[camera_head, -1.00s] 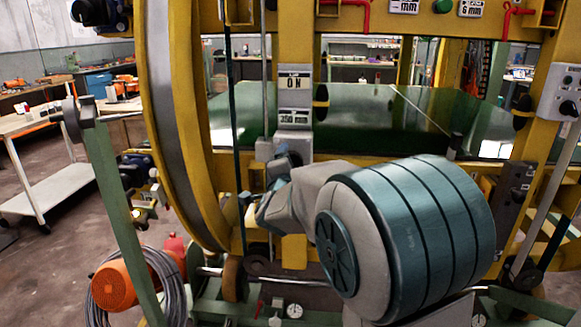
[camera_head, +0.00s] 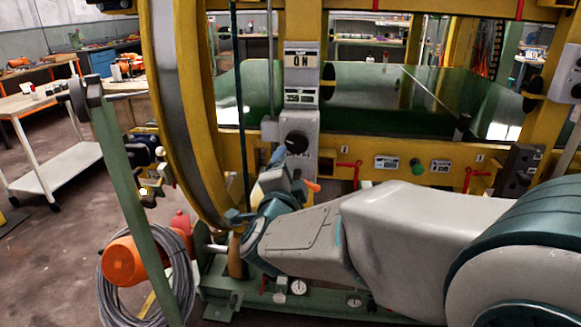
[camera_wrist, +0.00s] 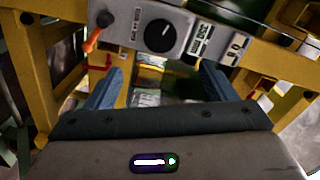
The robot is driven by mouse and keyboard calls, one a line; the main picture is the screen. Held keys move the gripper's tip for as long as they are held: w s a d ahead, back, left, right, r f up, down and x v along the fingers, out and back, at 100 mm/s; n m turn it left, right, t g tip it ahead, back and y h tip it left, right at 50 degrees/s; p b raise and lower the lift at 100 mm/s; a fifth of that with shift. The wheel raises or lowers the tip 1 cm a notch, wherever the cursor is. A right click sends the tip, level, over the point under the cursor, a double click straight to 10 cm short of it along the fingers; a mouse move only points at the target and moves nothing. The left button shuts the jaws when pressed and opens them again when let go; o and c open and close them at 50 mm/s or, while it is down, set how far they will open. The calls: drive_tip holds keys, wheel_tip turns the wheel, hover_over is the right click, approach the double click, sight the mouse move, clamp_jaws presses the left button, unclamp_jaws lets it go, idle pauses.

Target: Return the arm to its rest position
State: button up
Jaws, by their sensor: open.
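My gripper (camera_head: 257,187) is in front of the machine's yellow frame, left of centre in the head view, below a grey control box. My arm (camera_head: 345,230) stretches from the right edge leftward to it, with the grey forearm roughly level. In the wrist view my gripper (camera_wrist: 158,80) shows two blue-grey fingers spread well apart, with nothing held between them. The control box's black knob (camera_wrist: 160,35) and an orange-tipped lever (camera_wrist: 93,40) are beyond the fingers. The same knob (camera_head: 296,142) and lever (camera_head: 312,186) show in the head view.
A large yellow ring (camera_head: 185,120) and a green post (camera_head: 120,190) stand left of the gripper. An orange drum with coiled cable (camera_head: 125,263) is low at left. A yellow crossbeam (camera_head: 445,150) with red handles lies behind the forearm. A white cart (camera_head: 55,170) stands further left.

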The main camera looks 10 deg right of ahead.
drive_tip(key=s+a+r+n+g+y+p, duration=0.3)
drive_tip(key=s+n+g+y+p, duration=0.3)
drive_tip(key=n+y+p, duration=0.35)
drive_tip(key=s+d+n+g+h+p, duration=0.2)
drive_tip(key=s+d+n+g+p, duration=0.1)
drive_tip(key=s, duration=0.5)
drive_tip(key=s+d+n+g+h+p, duration=0.2)
drive_tip(key=s+d+n+g+p, duration=0.2)
drive_tip(key=s, duration=0.4)
drive_tip(key=shift+d+n+g+p, duration=0.3)
drive_tip(key=shift+n+g, duration=0.05)
drive_tip(key=shift+g, duration=0.35)
idle(1.4)
